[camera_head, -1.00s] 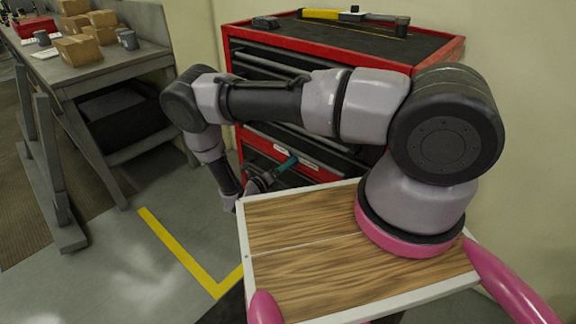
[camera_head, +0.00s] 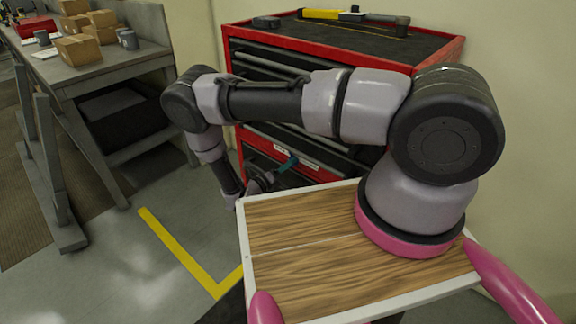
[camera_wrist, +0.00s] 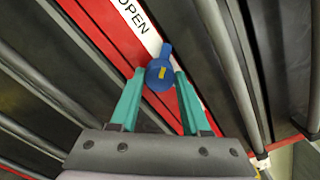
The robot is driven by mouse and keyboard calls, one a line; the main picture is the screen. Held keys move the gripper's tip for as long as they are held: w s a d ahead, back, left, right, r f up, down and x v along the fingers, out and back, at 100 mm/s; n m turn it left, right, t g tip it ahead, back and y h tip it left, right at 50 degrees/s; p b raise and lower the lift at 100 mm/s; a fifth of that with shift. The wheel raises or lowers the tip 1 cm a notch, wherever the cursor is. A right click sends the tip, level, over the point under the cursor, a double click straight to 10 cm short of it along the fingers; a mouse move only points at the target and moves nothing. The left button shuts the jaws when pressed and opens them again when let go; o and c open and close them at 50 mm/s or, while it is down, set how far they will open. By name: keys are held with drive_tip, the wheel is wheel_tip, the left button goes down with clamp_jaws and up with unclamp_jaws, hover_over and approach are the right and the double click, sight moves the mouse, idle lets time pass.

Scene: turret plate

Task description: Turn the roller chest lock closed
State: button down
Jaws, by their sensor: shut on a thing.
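The roller chest (camera_head: 330,90) is red with dark drawers and stands behind my arm. The lock (camera_wrist: 160,70) is a blue round knob with a lever and a small yellow mark, set on a red strip in the wrist view. Its lever points up in that picture, toward a white label (camera_wrist: 137,22) reading "OPEN". My gripper (camera_wrist: 158,85) has teal fingers, one on each side of the knob, and is shut on it. In the head view my gripper (camera_head: 288,163) is at the red strip low on the chest front, and the lock is hard to make out there.
Drawer handles (camera_wrist: 45,85) run along both sides of the red strip. Tools, including a yellow-handled hammer (camera_head: 325,14), lie on the chest top. A workbench (camera_head: 90,65) with boxes stands at the left. Floor is open between bench and chest.

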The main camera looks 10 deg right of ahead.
drive_tip(key=shift+r+m, duration=0.15)
drive_tip(key=shift+m, duration=8.45)
drive_tip(key=shift+c, duration=1.8)
unclamp_jaws()
